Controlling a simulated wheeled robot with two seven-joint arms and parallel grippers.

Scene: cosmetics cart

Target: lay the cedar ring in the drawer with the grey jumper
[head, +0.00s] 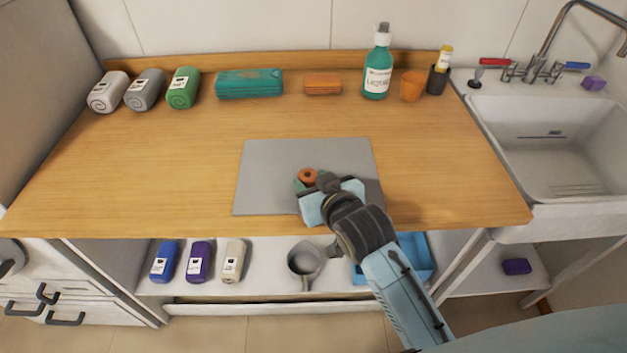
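The cedar ring (307,176) is a small reddish-brown ring with a dark hole, seen over the grey mat (270,165) on the wooden worktop. My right gripper (309,183) is right at the ring, with greenish fingertips close beside it. I cannot tell whether the fingers grip the ring or only stand around it, or whether it touches the mat. My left gripper is not in view. Drawer fronts (32,312) with dark handles are at the lower left and look shut. No grey jumper shows; the drawers' insides are hidden.
Rolled towels (145,92), a teal pack (249,84), an orange block (323,84), a green bottle (377,70) and cups (412,87) line the back. The shelf below holds several items, including a pan (304,261) and a blue tray (414,258). The worktop's left side is clear.

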